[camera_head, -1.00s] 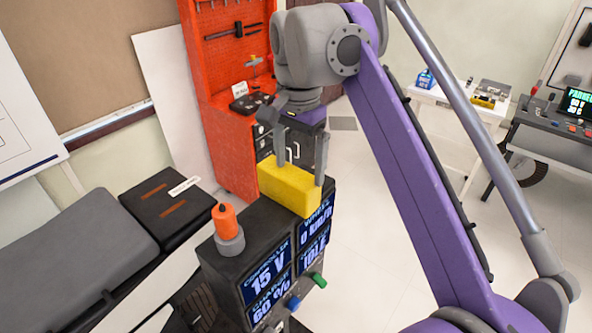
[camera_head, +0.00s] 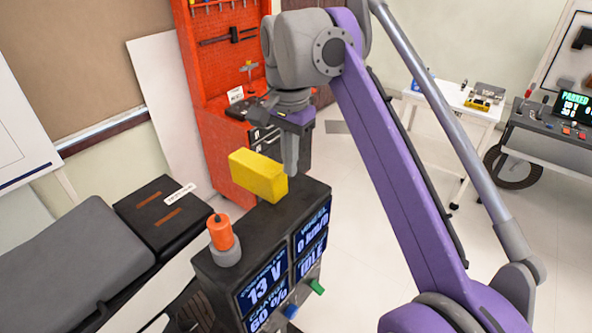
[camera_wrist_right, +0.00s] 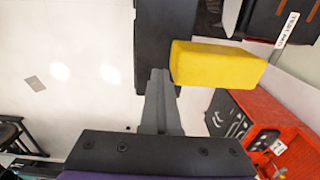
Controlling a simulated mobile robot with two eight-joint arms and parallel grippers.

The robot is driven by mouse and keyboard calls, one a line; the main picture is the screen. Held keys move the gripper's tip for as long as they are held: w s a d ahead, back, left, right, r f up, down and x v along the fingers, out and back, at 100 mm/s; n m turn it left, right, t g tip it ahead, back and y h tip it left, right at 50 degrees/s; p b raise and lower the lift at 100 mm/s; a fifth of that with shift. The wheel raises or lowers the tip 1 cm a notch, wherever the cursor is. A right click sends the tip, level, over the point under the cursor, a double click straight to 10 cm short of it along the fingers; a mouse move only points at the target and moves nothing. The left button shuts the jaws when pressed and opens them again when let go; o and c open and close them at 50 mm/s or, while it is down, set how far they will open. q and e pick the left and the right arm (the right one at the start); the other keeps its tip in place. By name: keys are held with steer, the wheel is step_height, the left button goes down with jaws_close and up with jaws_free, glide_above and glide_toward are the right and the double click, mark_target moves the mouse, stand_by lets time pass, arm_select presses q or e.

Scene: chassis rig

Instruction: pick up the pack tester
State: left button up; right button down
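The yellow block (camera_head: 258,177), the likely pack tester, is at the back of the dark console (camera_head: 238,268). It sticks out past the console's left rear edge; whether it still rests on the top is unclear. My right gripper (camera_head: 290,165) is just right of the block, pointing down. In the right wrist view its fingers (camera_wrist_right: 160,105) are together with nothing between them. The block also shows there (camera_wrist_right: 217,66), right beside the fingertips; I cannot tell whether they touch. My left gripper is not in view.
An orange-capped cylinder (camera_head: 221,236) stands on the console's front left. A grey bench with a dark case (camera_head: 163,215) is to the left. A red tool cabinet (camera_head: 215,85) stands behind. A white table (camera_head: 455,97) is at the back right. Open floor lies right of the console.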

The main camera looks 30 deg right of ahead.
step_height(320, 180, up, 6)
steer(key=p, duration=0.1)
steer(key=shift+w+p, duration=0.25)
steer(key=shift+p, duration=0.15)
steer(key=c, duration=1.6)
jaws_free()
steer(key=shift+w+d, duration=0.25)
steer(key=c, duration=0.8)
jaws_free()
steer(key=shift+s, duration=0.15)
steer(key=shift+c, duration=0.2)
steer(key=o, duration=0.5)
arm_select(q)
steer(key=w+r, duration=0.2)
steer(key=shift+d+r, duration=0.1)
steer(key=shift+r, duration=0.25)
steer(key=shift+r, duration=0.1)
arm_select(e)
steer(key=shift+r, duration=0.1)
